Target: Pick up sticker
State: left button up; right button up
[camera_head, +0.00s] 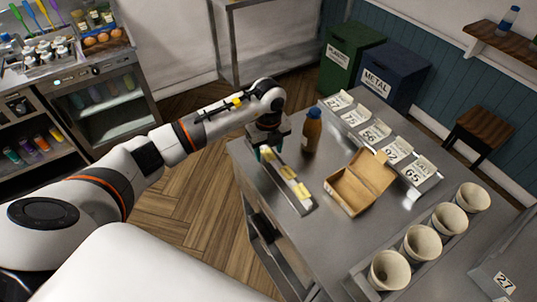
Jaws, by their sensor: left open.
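Small pale-yellow pieces that look like stickers (288,173) lie in a row on a narrow metal tray (306,207) at the left edge of the steel table. They are too small to read. My left gripper (267,153) points down at the far end of this tray, with its jaws open. The gripper and wrist partly hide that end of the row, and I cannot tell whether a finger touches a sticker. My right gripper is not in view.
A brown bottle (311,131) stands just right of my left gripper. An open cardboard box (350,193) lies right of the tray. Numbered metal containers (375,133) line the table's back right edge. Several pale cups (421,245) stand in a rack at front right.

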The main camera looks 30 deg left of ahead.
pick_arm(q)
jog(key=shift+c, duration=0.5)
jog(key=c, duration=0.9)
jog(key=shift+c, duration=0.2)
